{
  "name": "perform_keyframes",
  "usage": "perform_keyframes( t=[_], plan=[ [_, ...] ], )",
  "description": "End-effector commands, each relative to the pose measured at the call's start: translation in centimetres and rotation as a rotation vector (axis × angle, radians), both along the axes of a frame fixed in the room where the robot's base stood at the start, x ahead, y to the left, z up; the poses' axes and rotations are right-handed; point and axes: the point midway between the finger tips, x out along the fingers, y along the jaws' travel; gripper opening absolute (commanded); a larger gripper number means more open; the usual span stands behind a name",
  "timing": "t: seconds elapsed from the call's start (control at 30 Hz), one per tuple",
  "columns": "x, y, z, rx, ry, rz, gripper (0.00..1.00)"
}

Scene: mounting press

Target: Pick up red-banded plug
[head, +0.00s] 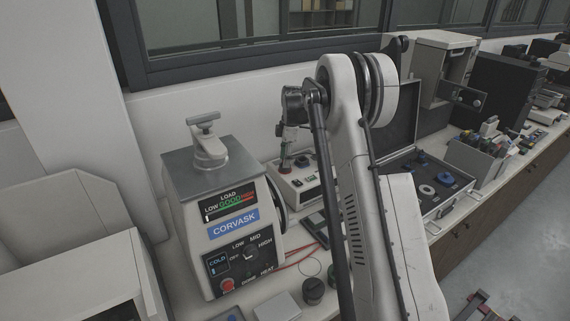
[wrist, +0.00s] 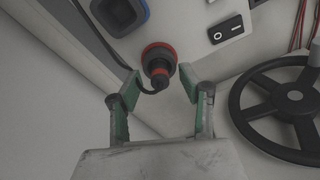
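The red-banded plug (wrist: 158,62) shows in the wrist view as a dark round body with a red ring and a narrower dark end pointing toward the camera. A black cable curves beside it. My gripper (wrist: 160,78) is open, with one green-padded finger on each side of the plug's near end. I see gaps between the pads and the plug, so they look apart. My arm hides part of that area.
The CORVASK press (head: 233,228) stands left of my arm. Its black handwheel (wrist: 295,95) is close on the right in the wrist view. A rocker switch (wrist: 227,28) and a blue-rimmed socket (wrist: 118,14) lie near the plug. An open case (head: 432,185) stands right of my arm.

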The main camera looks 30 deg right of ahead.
Motion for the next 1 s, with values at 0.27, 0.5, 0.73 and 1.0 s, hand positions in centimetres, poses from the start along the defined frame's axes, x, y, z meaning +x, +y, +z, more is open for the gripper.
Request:
perform_keyframes(
  t=[0.27, 0.5, 0.73, 1.0],
  plan=[
    [0.01, 0.06, -0.41, 0.0, 0.0, 0.0, 0.39],
    [0.01, 0.06, -0.39, 0.0, 0.0, 0.0, 0.1],
    [0.01, 0.05, -0.37, 0.0, 0.0, 0.0, 0.0],
    [0.02, 0.05, 0.33, 0.0, 0.0, 0.0, 0.0]
  ],
)
